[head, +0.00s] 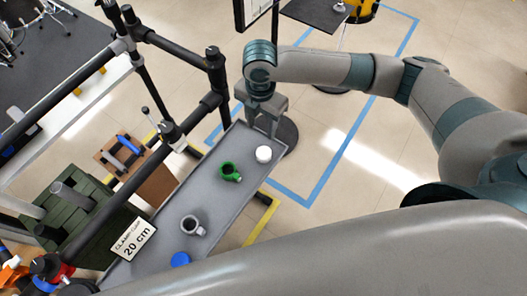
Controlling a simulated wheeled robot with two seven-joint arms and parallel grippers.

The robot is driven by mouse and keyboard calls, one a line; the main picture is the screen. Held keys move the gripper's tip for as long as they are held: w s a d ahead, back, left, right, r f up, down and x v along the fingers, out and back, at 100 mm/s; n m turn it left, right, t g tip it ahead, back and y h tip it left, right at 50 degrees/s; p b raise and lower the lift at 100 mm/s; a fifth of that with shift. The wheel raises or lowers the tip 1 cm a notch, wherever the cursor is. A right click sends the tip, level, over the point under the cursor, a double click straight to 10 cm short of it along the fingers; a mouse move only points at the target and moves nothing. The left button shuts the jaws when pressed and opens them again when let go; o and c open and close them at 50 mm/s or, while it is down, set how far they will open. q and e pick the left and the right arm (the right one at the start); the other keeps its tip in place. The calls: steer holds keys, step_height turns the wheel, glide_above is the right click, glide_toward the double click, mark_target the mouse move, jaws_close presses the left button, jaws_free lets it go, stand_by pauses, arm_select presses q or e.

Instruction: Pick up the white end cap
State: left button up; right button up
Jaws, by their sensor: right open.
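The white end cap (263,154) is a small round piece lying on the grey shelf (215,198), near its far right end. My right gripper (262,131) points down just behind and above the cap, with its fingers apart and nothing seen between them. It looks close to the cap, but I cannot tell whether it touches. My left gripper is not in view.
On the same shelf are a green clamp-like piece (229,171), a grey one (192,225) and a blue cap (180,259). Black posts (215,75) rise behind the shelf.

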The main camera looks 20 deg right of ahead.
steer(key=p, duration=0.4)
glide_above(263, 154)
steer(key=f, duration=1.1)
steer(key=shift+a, duration=0.3)
steer(key=shift+f, duration=0.7)
steer(key=shift+d+f+p, duration=0.2)
steer(key=shift+f+p, duration=0.2)
steer(key=shift+f, duration=0.1)
step_height(263, 154, down, 3)
steer(key=shift+d+r+p, duration=0.1)
steer(key=shift+p, duration=0.5)
steer(key=shift+f, duration=0.65)
